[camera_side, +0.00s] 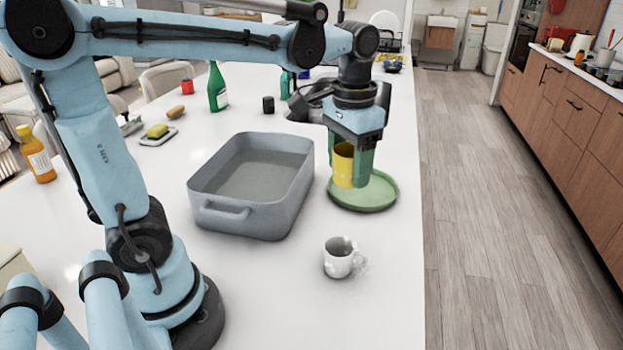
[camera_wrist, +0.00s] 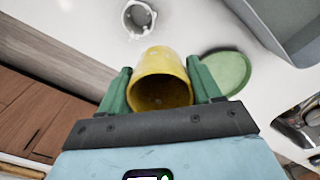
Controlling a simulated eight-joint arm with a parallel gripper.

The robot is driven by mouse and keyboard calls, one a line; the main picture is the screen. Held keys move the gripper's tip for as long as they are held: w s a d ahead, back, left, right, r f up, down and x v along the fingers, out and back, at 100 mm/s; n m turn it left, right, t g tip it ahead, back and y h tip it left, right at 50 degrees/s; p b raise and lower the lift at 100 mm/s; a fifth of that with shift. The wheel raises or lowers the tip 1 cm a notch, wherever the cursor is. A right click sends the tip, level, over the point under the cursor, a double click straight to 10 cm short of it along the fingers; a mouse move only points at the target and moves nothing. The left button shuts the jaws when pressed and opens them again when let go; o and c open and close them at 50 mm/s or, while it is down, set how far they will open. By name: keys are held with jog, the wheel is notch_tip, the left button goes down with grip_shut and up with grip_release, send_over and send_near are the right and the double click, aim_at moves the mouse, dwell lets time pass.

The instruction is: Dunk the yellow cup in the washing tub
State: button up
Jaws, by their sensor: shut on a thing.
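The yellow cup (camera_side: 343,166) is between the green fingers of my gripper (camera_side: 354,168), above the green plate (camera_side: 378,197). The wrist view shows the cup (camera_wrist: 160,78) with its open mouth toward the camera, and a finger of my gripper (camera_wrist: 161,90) on each side, shut on it. The grey washing tub (camera_side: 225,215) stands to the left of the plate, with a flat, greyish surface visible inside. A corner of the tub (camera_wrist: 290,30) shows at the upper right of the wrist view.
A white mug (camera_side: 338,262) stands in front of the plate. A sponge dish (camera_side: 158,137), a green bottle (camera_side: 217,90) and an orange bottle (camera_side: 38,157) stand beyond or left of the tub. The counter's right edge runs close beside the plate.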

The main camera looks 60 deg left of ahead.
jog(key=shift+f, duration=0.1)
jog(key=shift+f, duration=1.35)
dwell(0.6)
